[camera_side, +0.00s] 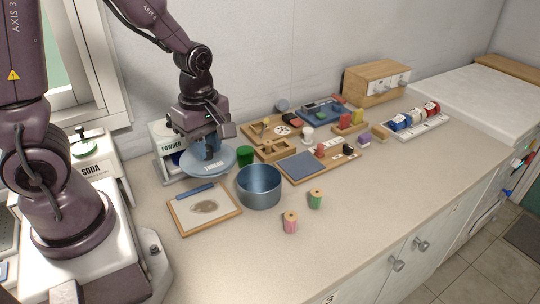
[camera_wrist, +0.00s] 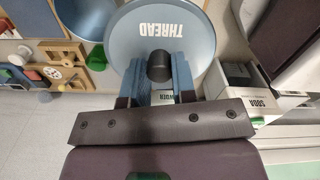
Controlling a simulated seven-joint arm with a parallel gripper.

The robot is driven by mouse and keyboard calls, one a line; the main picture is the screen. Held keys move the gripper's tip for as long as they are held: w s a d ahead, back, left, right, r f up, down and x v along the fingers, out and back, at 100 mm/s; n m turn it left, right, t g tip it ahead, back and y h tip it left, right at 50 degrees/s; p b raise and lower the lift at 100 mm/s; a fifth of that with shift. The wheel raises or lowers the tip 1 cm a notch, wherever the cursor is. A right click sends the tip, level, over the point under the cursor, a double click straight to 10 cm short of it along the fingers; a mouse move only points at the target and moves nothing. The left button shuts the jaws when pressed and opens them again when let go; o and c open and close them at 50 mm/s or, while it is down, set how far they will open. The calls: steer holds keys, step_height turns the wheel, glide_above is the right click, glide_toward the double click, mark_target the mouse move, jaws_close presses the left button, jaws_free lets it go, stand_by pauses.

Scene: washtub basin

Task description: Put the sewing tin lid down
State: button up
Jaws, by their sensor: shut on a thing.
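The sewing tin lid (camera_side: 221,163) is a light blue disc marked THREAD. My gripper (camera_side: 210,151) is shut on its dark knob and holds it from above, in front of the powder box. In the wrist view the lid (camera_wrist: 190,40) fills the upper middle, and my gripper (camera_wrist: 160,72) has a finger on each side of the knob. The open blue sewing tin (camera_side: 260,190) stands on the counter to the right of the lid. Part of it shows at the top left of the wrist view (camera_wrist: 82,18). I cannot tell whether the lid touches anything below.
A framed board (camera_side: 203,208) with a blue bar lies in front of the lid. A green cup (camera_side: 245,156) stands between lid and trays. Two thread spools, pink (camera_side: 290,222) and green (camera_side: 316,199), stand right of the tin. The counter's front (camera_side: 240,260) is clear.

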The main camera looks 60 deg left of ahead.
steer(key=w+a+f, duration=0.1)
steer(key=w+f, duration=0.2)
steer(key=w, duration=0.5)
steer(key=w+a+f, duration=0.1)
steer(key=w+f, duration=0.3)
steer(key=w, duration=0.4)
steer(key=w+a+f, duration=0.2)
steer(key=w+f, duration=0.2)
steer(key=w, duration=0.5)
steer(key=shift+a, duration=0.1)
steer(key=shift+w+a+f, duration=0.1)
steer(key=shift+w+f, duration=0.45)
steer(key=shift+w, duration=0.05)
steer(key=shift+w+f, duration=0.1)
steer(key=shift+f, duration=1.5)
steer(key=shift+f, duration=0.1)
steer(key=o, duration=0.9)
